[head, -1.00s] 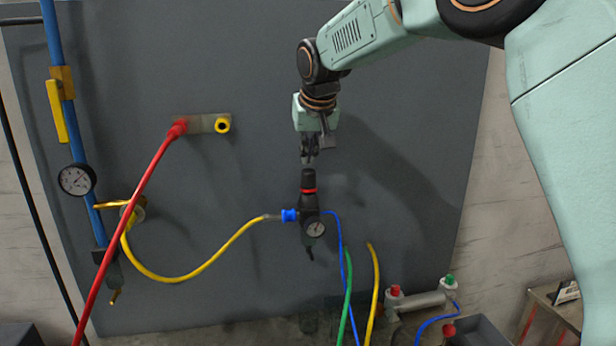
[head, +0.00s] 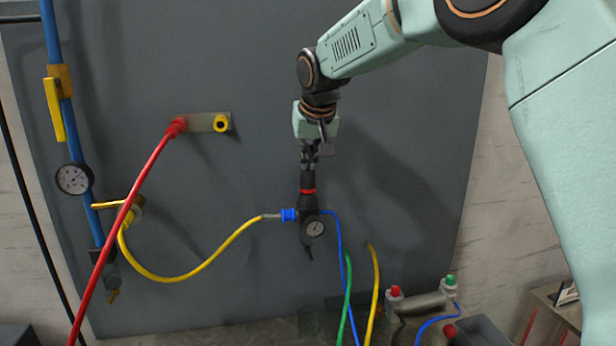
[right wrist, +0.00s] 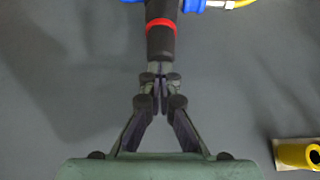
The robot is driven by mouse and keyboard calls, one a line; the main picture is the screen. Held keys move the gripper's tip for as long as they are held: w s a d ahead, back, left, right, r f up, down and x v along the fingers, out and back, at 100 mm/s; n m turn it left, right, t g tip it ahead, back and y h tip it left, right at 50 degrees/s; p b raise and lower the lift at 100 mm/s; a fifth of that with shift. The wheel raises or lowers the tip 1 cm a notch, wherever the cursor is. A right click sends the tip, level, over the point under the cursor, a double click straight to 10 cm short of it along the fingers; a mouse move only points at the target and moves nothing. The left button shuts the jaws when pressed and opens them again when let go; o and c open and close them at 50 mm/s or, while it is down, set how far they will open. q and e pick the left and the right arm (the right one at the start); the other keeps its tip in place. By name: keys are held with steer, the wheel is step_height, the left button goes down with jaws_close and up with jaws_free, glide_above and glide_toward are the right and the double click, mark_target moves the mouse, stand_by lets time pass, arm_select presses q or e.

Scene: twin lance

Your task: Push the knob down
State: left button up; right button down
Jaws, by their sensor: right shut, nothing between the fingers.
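The black knob (head: 308,182) with a red ring below it tops the regulator (head: 308,215), which has a small round gauge, on the grey panel. My right gripper (head: 309,164) is shut and points down, with its fingertips at the top of the knob. In the right wrist view the shut fingertips (right wrist: 160,70) meet the end of the black knob (right wrist: 160,42), and nothing shows between them. The red ring (right wrist: 161,25) is visible there too. The head view does not show whether the knob is pressed down. My left gripper is not in view.
A blue fitting (head: 289,215) with a yellow hose leaves the regulator on the left; a thin blue hose (head: 339,250) leaves on the right. A red hose (head: 135,205) runs to a wall bracket (head: 207,123). A blue pipe (head: 80,140) with a gauge stands left.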

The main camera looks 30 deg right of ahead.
steer(key=shift+w, duration=0.1)
steer(key=shift+r+p, duration=0.15)
steer(key=shift+p, duration=0.15)
step_height(320, 180, up, 2)
steer(key=shift+p, duration=0.95)
steer(key=shift+r, duration=1.8)
steer(key=shift+f, duration=0.1)
